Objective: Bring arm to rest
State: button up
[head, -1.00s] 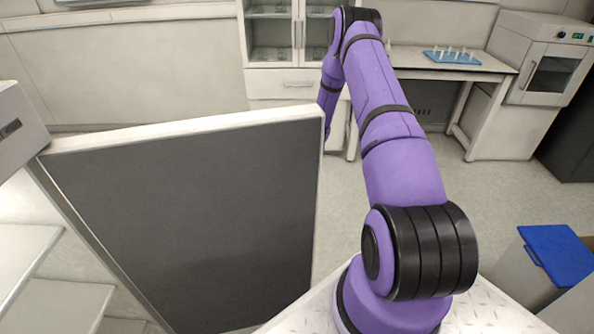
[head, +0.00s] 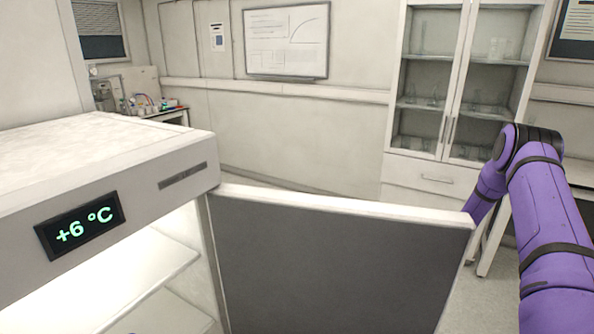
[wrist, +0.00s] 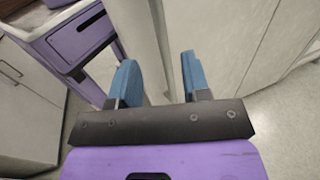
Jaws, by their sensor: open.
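My purple arm (head: 548,225) stands at the right of the head view, reaching over behind the far edge of an open door. My gripper is hidden in the head view. In the wrist view my gripper (wrist: 160,80) has its two blue fingers spread apart with nothing between them. A pale upright panel or edge shows just beyond the fingers; I cannot tell if they touch it.
A fridge (head: 105,170) reading +6 °C stands at the left, its lit shelves (head: 150,270) showing. Its grey-faced door (head: 335,265) is swung open, close to my arm. A glass-fronted cabinet (head: 422,175) stands behind. A whiteboard (head: 286,40) hangs on the back wall.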

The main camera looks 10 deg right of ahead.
jog(key=s+a+r+n+t+h, duration=0.1)
jog(key=a+r+n+h, duration=0.2)
jog(key=r, duration=0.5)
jog(key=s+a+r+t+h, duration=0.1)
jog(key=s+a+r+h, duration=0.2)
jog(key=r, duration=0.6)
jog(key=a+r+n+t+h, duration=0.2)
jog(key=a+r+h, duration=0.25)
jog(key=r, duration=0.35)
jog(key=s+a+r+n+t+h, duration=0.1)
jog(key=s+a+r, duration=0.1)
jog(key=s+r, duration=0.1)
jog(key=s+a+r+n+t, duration=0.1)
jog(key=s+a+r, duration=0.1)
jog(key=r, duration=0.1)
jog(key=s+a+r+t+h, duration=0.1)
jog(key=s+a+r+t, duration=0.1)
jog(key=s+r, duration=0.1)
jog(key=shift+s+r+n+h, duration=0.1)
jog(key=shift+s+n+h, duration=0.25)
jog(key=shift+n, duration=0.05)
jog(key=s+a+r+n+t+h, duration=0.1)
jog(key=s+t, duration=0.2)
jog(key=s, duration=0.3)
jog(key=s+a+r+n+t, duration=0.1)
jog(key=s+a+n+t, duration=0.1)
jog(key=s, duration=0.5)
jog(key=shift+s+r+n+t+h, duration=0.3)
jog(key=shift+r+t+h, duration=0.1)
jog(key=shift+t, duration=0.5)
